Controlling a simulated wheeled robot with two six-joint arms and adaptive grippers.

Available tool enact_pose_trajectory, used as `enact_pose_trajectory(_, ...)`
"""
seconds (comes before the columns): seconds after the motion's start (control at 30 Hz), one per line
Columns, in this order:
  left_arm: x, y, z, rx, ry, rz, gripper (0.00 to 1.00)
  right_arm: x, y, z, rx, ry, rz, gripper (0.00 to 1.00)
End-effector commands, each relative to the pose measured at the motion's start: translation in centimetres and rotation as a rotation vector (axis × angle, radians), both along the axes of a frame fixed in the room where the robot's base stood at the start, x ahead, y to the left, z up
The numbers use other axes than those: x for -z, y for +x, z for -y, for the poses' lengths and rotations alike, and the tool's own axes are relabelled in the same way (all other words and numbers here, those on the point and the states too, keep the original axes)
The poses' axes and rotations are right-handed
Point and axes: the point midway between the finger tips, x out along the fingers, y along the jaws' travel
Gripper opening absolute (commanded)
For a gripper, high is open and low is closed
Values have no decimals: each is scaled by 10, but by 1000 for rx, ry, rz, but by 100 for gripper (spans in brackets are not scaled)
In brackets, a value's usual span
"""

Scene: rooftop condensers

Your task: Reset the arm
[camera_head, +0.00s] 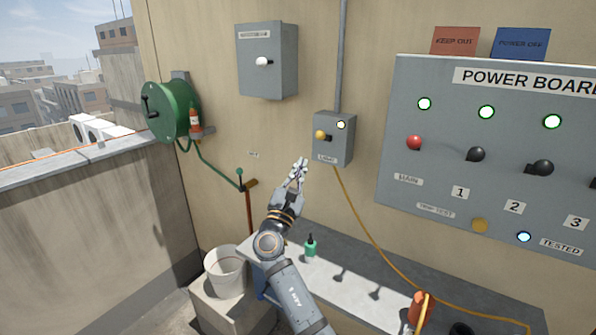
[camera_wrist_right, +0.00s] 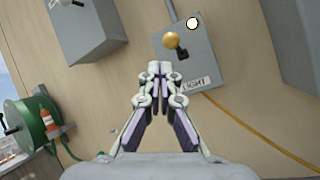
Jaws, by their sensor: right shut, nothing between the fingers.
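My right gripper (camera_head: 299,165) is raised in front of the wall, just below and left of the grey light box (camera_head: 333,138). Its fingers are together and empty. In the right wrist view the closed fingertips (camera_wrist_right: 158,68) point up toward the light box (camera_wrist_right: 190,62), apart from it as far as I can tell. The box has a yellow-knobbed lever (camera_head: 320,135) and a lit lamp (camera_head: 341,125). My left gripper is not in view.
The power board (camera_head: 430,190) with levers and lit lamps is at the right. A grey switch box (camera_head: 267,60) and green hose reel (camera_head: 172,110) are on the wall. Below, a bench (camera_head: 325,275) holds a green bottle (camera_head: 311,246) and an orange item (camera_head: 420,308). A white bucket (camera_head: 225,272) stands left.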

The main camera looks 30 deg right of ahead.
Motion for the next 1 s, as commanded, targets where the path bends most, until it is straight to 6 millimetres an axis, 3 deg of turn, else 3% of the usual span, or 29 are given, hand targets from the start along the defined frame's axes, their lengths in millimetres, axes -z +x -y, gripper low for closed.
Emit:
enact_pose_trajectory(0.33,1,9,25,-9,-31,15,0,0,0,0,0,0,0,0)
enact_pose_trajectory(0.47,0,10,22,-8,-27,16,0,1,0,0,-1,4,2,0)
enact_pose_trajectory(0.57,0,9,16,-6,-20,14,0,19,-9,8,-30,99,36,0)
enact_pose_trajectory(0.67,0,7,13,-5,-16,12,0,72,-34,26,-99,378,138,0)
enact_pose_trajectory(0.77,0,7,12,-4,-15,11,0,149,-73,36,-145,797,291,0)
enact_pose_trajectory(0.8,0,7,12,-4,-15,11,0,181,-90,33,-143,972,351,0)
enact_pose_trajectory(0.9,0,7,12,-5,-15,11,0,247,-131,14,-86,1361,475,0)
enact_pose_trajectory(1.0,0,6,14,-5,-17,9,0,289,-165,-13,10,1641,554,0)
